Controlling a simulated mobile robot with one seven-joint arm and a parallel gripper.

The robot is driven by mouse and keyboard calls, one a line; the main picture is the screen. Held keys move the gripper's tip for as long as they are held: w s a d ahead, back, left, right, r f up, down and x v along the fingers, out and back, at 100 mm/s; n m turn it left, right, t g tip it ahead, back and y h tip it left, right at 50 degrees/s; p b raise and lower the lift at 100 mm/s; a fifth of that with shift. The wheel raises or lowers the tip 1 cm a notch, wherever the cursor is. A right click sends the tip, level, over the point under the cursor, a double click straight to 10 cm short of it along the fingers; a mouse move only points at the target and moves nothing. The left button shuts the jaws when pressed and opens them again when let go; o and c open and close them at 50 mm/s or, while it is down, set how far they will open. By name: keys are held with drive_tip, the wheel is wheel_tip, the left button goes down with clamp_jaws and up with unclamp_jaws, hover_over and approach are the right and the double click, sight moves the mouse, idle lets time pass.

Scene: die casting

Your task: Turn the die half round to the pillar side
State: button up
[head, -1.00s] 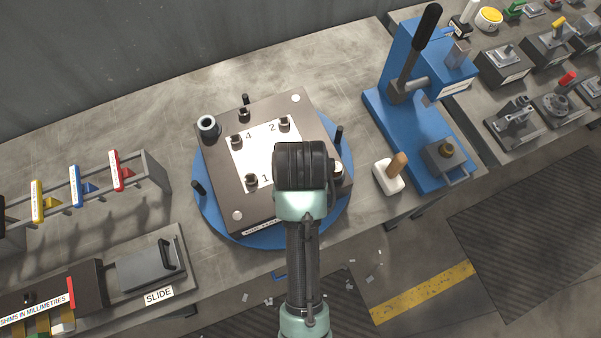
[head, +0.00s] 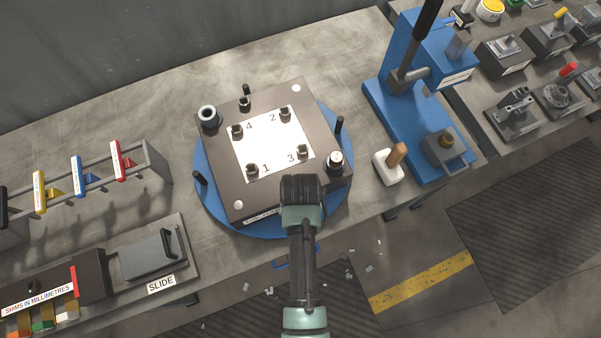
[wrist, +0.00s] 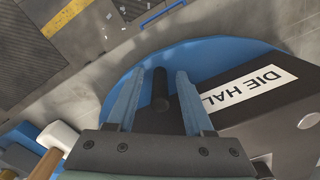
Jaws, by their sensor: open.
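The die half (head: 225,180) is a dark square block with a white plate (head: 260,145) numbered 1 to 4. It sits on a blue round turntable (head: 208,213) with upright black pegs at its rim, one at the left (head: 199,178). My gripper (head: 302,192) is over the front edge of the die half; its fingertips are hidden in the head view. In the wrist view my gripper (wrist: 160,76) is open, with a black peg (wrist: 160,92) showing between its blue fingers, apparently untouched. The die half's label (wrist: 247,88) shows beside the right finger.
A blue press (head: 420,120) stands at the right, with a wooden-handled white block (head: 388,167) near it. A rack with coloured tags (head: 150,165) and a slide plate (head: 150,255) are at the left. The bench behind the turntable is clear.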

clamp_jaws()
idle(0.3)
idle(1.2)
